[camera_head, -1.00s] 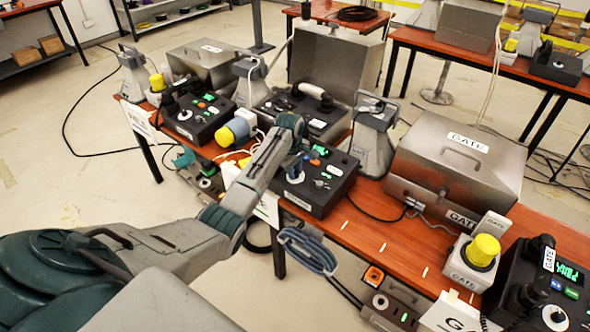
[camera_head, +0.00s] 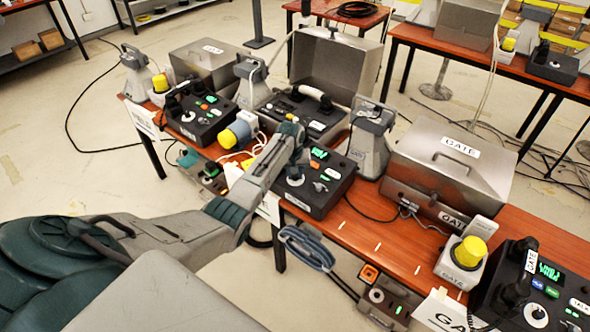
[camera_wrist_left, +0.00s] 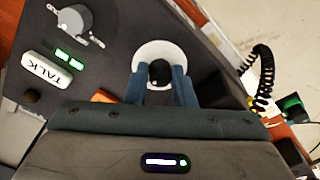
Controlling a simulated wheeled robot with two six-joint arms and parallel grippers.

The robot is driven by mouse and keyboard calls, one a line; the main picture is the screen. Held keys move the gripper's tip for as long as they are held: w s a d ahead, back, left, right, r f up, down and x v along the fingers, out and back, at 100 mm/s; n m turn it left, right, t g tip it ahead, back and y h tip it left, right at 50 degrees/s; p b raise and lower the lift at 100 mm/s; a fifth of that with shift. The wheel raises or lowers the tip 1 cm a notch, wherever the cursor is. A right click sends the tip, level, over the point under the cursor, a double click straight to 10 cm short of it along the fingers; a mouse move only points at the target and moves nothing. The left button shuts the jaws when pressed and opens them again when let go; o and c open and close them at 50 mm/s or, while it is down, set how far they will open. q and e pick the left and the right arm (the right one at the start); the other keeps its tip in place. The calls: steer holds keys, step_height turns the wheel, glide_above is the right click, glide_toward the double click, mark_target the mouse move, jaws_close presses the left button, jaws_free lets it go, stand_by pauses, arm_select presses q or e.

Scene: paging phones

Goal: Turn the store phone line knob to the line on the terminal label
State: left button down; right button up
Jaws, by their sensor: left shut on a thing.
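The dark phone terminal (camera_head: 325,200) stands on the red-brown table in the middle of the head view. Its round white dial (camera_head: 295,181) is partly under my left gripper (camera_head: 294,170). In the left wrist view the two blue fingers of my left gripper (camera_wrist_left: 162,82) are shut on a black knob (camera_wrist_left: 159,72) at the centre of the white dial (camera_wrist_left: 174,50). A grey knob (camera_wrist_left: 75,18), a white TALK button (camera_wrist_left: 53,68) and green lights (camera_wrist_left: 70,58) are on the same panel. The terminal's line label cannot be read. My right gripper is in neither view.
An open metal case (camera_head: 335,72) stands behind the terminal, with a grey horn speaker (camera_head: 371,135) beside it. A closed GATE case (camera_head: 450,160) and a yellow-topped beacon (camera_head: 470,252) are to the right. Cables hang off the table's front edge.

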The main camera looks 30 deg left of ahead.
arm_select(q)
steer(key=m+p, duration=0.1)
steer(key=m, duration=0.2)
steer(key=shift+r+m, duration=0.1)
steer(key=shift+m, duration=0.2)
steer(key=shift+m+p, duration=0.4)
steer(key=shift+m, duration=0.9)
steer(key=c, duration=1.2)
jaws_free()
steer(key=shift+c, duration=0.2)
step_height(320, 180, up, 11)
steer(key=s+b, duration=0.1)
steer(key=shift+s+f+b, duration=0.2)
steer(key=shift+s+b, duration=0.1)
steer(key=shift+b, duration=0.05)
